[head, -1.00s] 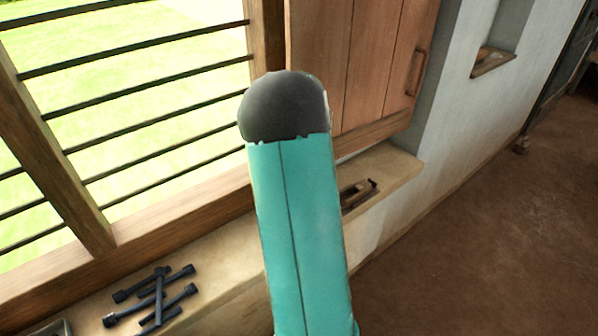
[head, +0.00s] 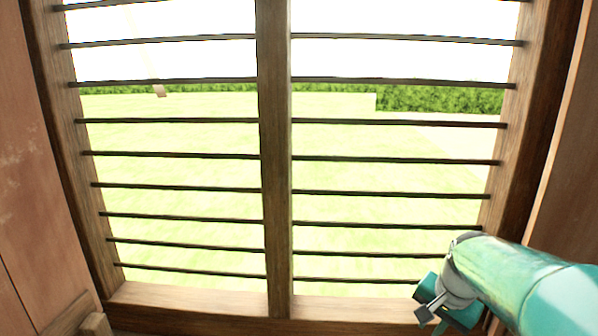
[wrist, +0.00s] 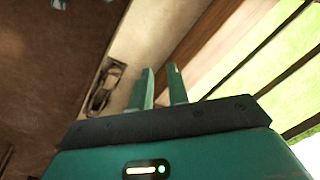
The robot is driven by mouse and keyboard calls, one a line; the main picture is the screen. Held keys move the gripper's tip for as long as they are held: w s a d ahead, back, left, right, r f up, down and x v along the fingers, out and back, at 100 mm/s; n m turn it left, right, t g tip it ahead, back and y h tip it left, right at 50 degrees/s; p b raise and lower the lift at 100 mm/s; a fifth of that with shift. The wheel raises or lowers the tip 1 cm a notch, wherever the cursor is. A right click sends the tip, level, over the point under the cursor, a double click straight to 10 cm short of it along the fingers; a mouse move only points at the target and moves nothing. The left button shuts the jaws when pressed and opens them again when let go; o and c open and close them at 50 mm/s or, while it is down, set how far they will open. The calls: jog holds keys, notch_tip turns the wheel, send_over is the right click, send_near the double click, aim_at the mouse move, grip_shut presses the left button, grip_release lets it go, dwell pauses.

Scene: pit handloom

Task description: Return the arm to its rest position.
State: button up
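My arm, teal with grey joints, enters the head view from the right edge and ends low at the right, in front of the window's lower right corner. My gripper (head: 428,312) is small and partly seen there. In the wrist view the gripper's two teal fingers (wrist: 161,72) stand a little apart with a gap and nothing between them. Beyond them is a pale sill (wrist: 133,55) with a long, open wooden holder (wrist: 104,87) on it; what lies inside it is unclear. The fingers look clear of both.
A barred wooden window (head: 274,150) fills most of the head view, with grass and a hedge outside. A wooden shutter (head: 35,170) stands at the left, and another wooden panel (head: 570,180) at the right. Brown floor (wrist: 45,60) shows at the wrist view's left.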

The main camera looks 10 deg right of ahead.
jog(key=s+a+r+n+t, duration=0.1)
jog(key=s+a+r+n, duration=0.1)
jog(key=s+a+n, duration=0.3)
jog(key=s+a+r+n+t, duration=0.1)
jog(key=s+a+n, duration=0.4)
jog(key=a, duration=0.8)
jog(key=shift+s+r+n+t, duration=0.4)
jog(key=shift+s+r, duration=0.05)
jog(key=shift+r, duration=0.15)
